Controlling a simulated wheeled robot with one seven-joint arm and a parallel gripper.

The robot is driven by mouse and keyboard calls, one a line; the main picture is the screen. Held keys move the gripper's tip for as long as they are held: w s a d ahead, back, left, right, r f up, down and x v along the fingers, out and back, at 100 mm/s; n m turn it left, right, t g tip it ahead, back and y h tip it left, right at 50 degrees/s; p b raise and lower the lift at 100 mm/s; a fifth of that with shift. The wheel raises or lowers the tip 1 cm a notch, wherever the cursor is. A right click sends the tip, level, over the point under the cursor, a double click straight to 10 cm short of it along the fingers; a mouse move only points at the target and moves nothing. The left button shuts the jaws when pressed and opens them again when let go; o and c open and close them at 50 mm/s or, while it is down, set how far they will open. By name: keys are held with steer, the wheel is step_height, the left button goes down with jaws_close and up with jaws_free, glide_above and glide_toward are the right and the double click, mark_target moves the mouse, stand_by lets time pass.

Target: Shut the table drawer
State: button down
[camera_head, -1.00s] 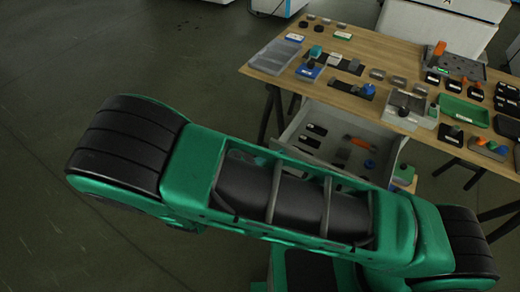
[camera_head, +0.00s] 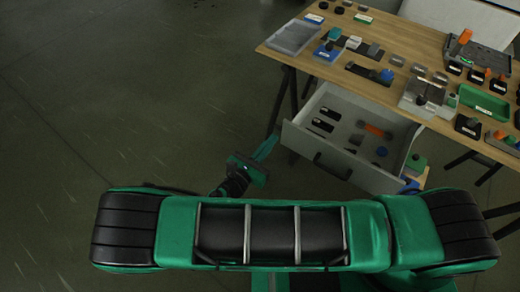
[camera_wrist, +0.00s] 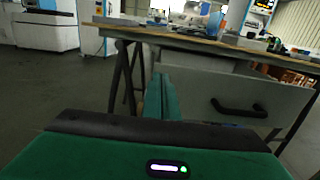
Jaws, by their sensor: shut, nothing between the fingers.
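The table drawer (camera_head: 301,141) stands open below the wooden table (camera_head: 395,50). It is light grey, with a dark handle on its front. In the wrist view the drawer front (camera_wrist: 205,98) fills the right half, with its black handle (camera_wrist: 240,108) right of my gripper. My gripper (camera_head: 266,146) is shut and empty, just left of the drawer in the head view. In the wrist view its green fingers (camera_wrist: 160,95) point toward the drawer's left end. I cannot tell whether they touch it.
Trays and small parts cover the tabletop, including a green tray (camera_head: 484,103). Table legs stand beside the drawer. The floor at left is clear.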

mark_target(286, 124)
steer(key=x, duration=0.6)
steer(key=shift+w+d, duration=0.25)
steer(key=shift+w, duration=0.05)
